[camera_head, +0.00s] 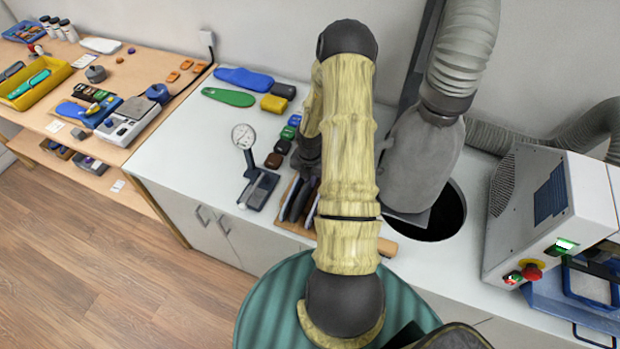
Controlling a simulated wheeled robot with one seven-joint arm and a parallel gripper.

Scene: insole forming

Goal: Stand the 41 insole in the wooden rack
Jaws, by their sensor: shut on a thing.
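The wooden rack (290,225) lies on the white counter, partly behind my arm. Several dark insoles (298,200) stand in it, tilted and close together. My gripper (306,172) is the dark shape just above the rack, largely hidden by my arm. It is shut on a thin dark piece that looks like an insole, down among those at the rack. I cannot tell whether its lower edge is seated in a slot. No size number is readable, so I cannot tell which insole is the 41.
A dial gauge (244,137) stands left of the rack. Behind are a green insole (228,97), a blue insole (243,79) and several small coloured blocks. A grey hose hood (420,160) over a round hole and a machine (550,215) stand right. The front-left counter is clear.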

